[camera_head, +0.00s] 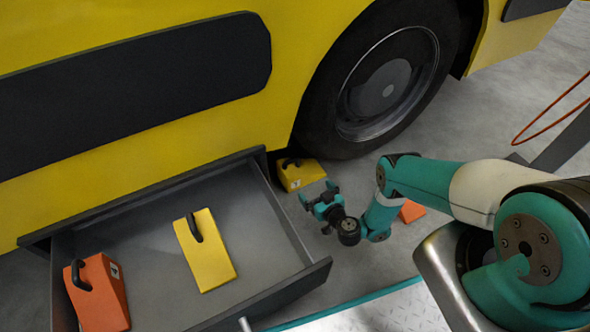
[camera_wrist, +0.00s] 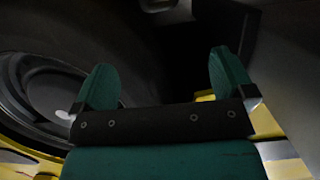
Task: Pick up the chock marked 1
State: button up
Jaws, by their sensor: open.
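A yellow chock (camera_head: 302,177) with a black handle sits on the floor against the wheel. It has a small pale label whose mark is too small to read. A second yellow chock (camera_head: 207,255) and an orange chock (camera_head: 104,296) lie in the open drawer (camera_head: 262,303), both with black handles. The orange one has a pale label, also unreadable. My gripper (camera_head: 318,194) is open and empty, just right of and nearer than the chock by the wheel, apart from the drawer chocks. In the wrist view my gripper (camera_wrist: 165,80) shows two spread fingers with nothing between them.
A yellow vehicle (camera_head: 300,40) with a large black wheel (camera_head: 385,85) stands behind. The drawer's right wall is close to my gripper's left. An orange object (camera_head: 411,211) lies on the floor, partly behind my arm. An orange hose (camera_head: 548,118) hangs at far right.

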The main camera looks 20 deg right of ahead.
jog(key=b, duration=1.2)
send_near(293, 169)
jog(key=w+r, duration=0.2)
jog(key=w, duration=0.1)
jog(key=b+x, duration=0.2)
jog(key=b, duration=0.1)
jog(key=b+x, duration=0.2)
jog(key=b, duration=0.1)
jog(key=shift+w+a, duration=0.15)
jog(key=shift+a, duration=0.25)
jog(key=shift+r+b+x, duration=0.2)
jog(key=shift+b+x, duration=0.45)
jog(key=shift+x, duration=0.4)
jog(key=shift+w+d+r, duration=0.1)
jog(key=c, duration=1.8)
